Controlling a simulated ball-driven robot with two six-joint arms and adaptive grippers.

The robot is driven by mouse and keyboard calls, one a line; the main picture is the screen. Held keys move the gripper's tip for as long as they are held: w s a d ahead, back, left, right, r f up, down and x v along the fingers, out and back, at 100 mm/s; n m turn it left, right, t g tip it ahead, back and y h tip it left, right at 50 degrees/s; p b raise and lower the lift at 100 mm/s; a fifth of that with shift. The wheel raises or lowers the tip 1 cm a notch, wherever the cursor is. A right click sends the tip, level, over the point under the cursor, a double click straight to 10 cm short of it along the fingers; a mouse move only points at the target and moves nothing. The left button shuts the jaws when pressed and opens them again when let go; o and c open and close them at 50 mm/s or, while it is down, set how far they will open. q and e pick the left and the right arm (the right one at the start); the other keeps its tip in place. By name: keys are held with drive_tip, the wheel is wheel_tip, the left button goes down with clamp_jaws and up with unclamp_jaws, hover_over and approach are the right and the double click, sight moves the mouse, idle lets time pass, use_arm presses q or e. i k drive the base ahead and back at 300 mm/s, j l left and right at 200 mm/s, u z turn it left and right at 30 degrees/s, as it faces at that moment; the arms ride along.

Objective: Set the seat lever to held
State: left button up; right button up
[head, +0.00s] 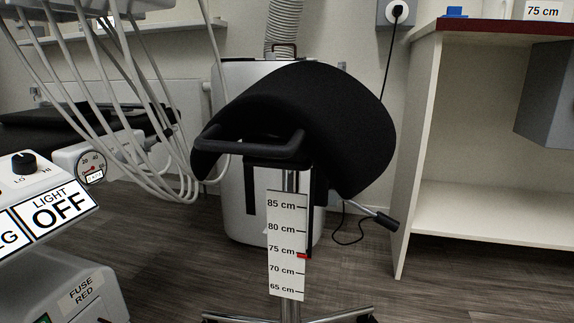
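A black saddle seat (320,115) stands in the middle of the head view on a metal column. Its seat lever (375,215) sticks out to the right below the seat, a metal rod with a black grip at its end, sloping slightly down. A white height scale (286,245) on the column runs from 65 cm to 85 cm. A red pointer (302,256) sits close to the 75 cm mark. Neither of my grippers is in view.
A dental unit with a LIGHT OFF sign (50,207) and hanging hoses is at the left. A white cabinet (490,210) is at the right, with a 75 cm sign (543,11) on top. A white bin-like unit (240,190) stands behind the seat. Floor between seat and cabinet is clear.

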sight(381, 219)
drive_tip(key=j, duration=0.65)
drive_tip(key=k+j, duration=0.1)
drive_tip(key=j, duration=0.55)
drive_tip(key=z, duration=0.05)
